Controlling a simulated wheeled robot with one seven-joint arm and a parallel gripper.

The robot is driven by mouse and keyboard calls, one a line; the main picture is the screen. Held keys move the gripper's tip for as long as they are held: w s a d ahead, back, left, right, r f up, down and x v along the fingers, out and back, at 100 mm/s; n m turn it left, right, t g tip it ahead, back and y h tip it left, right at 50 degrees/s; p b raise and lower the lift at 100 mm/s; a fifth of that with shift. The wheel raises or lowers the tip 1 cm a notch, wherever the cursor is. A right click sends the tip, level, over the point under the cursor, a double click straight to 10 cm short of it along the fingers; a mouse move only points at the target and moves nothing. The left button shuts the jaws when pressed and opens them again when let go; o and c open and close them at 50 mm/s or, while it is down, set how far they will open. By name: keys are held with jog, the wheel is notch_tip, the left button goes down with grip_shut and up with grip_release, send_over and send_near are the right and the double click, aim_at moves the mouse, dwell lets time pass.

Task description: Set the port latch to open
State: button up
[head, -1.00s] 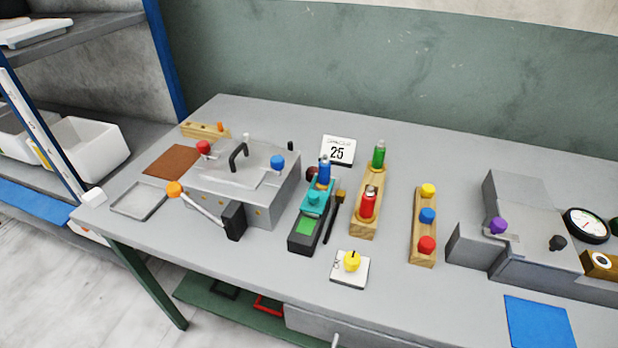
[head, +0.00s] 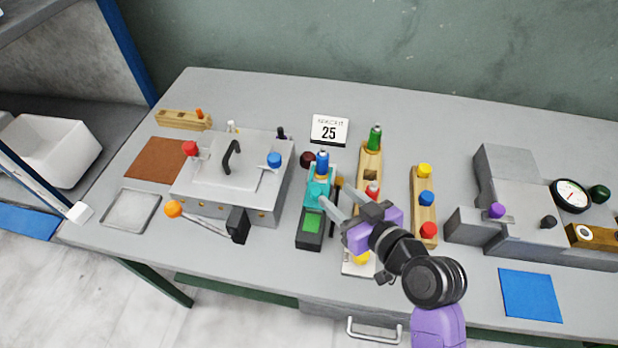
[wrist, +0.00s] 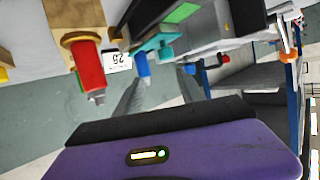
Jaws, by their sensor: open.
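A grey press (head: 268,206) stands at the left of the bench. It has a red knob (head: 190,148), a blue knob (head: 274,159), a black lid handle (head: 230,157) and an orange-ended lever (head: 173,209) running to a black block (head: 238,225). I cannot tell which part is the port latch. My gripper (head: 320,212) is open and empty above the middle of the bench, right of this press and over the teal-and-black device (head: 309,238). In the wrist view my gripper (wrist: 162,75) points toward the bench items, with nothing between its fingers.
A knob rack (head: 424,206) and a second press (head: 510,170) stand right. A "25" card (head: 329,130) stands behind.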

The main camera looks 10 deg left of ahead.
aim_at(318, 193)
jog(key=shift+n+g, duration=0.5)
jog(key=shift+s+a+f+p+x, duration=0.15)
jog(key=shift+s+p+x, duration=0.1)
jog(key=shift+x, duration=1.1)
jog(key=shift+s+a+f+p+x, duration=0.1)
jog(key=shift+s+f+p+x, duration=0.15)
jog(key=shift+x, duration=1.05)
jog(key=shift+s+a+f+p+x, duration=0.15)
jog(key=shift+p+x, duration=0.15)
jog(key=shift+x, duration=1.05)
jog(key=shift+d, duration=0.1)
grip_shut()
jog(key=shift+r, duration=0.1)
